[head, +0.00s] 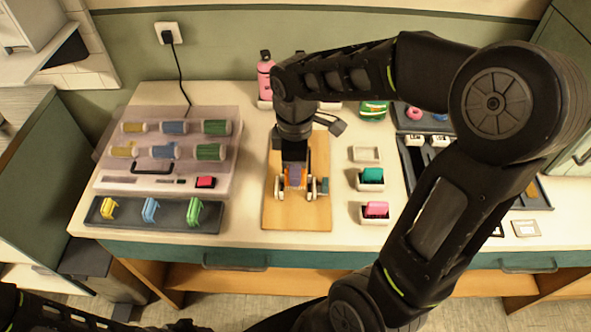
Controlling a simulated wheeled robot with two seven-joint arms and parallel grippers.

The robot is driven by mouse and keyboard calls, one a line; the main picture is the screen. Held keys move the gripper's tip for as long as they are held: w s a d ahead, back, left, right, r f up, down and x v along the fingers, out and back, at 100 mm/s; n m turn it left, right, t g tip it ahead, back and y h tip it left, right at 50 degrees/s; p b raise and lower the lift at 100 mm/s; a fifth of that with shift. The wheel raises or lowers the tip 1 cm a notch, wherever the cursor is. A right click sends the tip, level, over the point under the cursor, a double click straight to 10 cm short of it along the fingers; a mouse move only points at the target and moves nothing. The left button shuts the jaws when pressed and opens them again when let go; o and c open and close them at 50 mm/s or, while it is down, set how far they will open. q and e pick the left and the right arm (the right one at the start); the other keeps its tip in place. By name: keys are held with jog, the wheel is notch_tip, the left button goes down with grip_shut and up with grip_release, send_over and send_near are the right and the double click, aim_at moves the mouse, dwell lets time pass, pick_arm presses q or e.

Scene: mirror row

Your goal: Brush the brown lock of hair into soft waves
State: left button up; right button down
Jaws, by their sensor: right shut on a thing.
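My right gripper (294,190) reaches down over the wooden board (297,217) in the middle of the counter. It is shut on a small orange and purple item (294,174), which is mostly covered by the gripper; I cannot tell whether it is a brush. The brown lock of hair cannot be made out; the gripper and arm cover part of the board. Of my left arm only dark links show at the bottom left, and its gripper is not in view.
At left, a pale case (226,158) holds yellow, blue and green rollers, and a dark tray (130,221) holds several coloured clips. A pink bottle (265,78) stands behind the board.

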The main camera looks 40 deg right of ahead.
jog(key=w+d, duration=0.2)
jog(key=w, duration=0.1)
jog(key=w+d+p, duration=0.1)
jog(key=w+d, duration=0.2)
jog(key=w+d+p, duration=0.1)
jog(key=w+d, duration=0.1)
jog(key=w, duration=0.2)
jog(key=shift+d, duration=0.3)
jog(key=shift+w+d, duration=0.25)
jog(key=shift+w, duration=0.05)
jog(key=shift+f, duration=0.1)
jog(key=shift+f+b, duration=1.15)
jog(key=shift+f, duration=0.2)
jog(key=shift+s+f+b, duration=0.1)
jog(key=shift+f+b, duration=0.25)
jog(key=shift+f, duration=0.3)
jog(key=shift+a, duration=0.1)
jog(key=shift+s+a+b, duration=0.3)
jog(key=shift+s+a, duration=0.35)
jog(key=shift+s, duration=0.3)
jog(key=shift+f, duration=0.1)
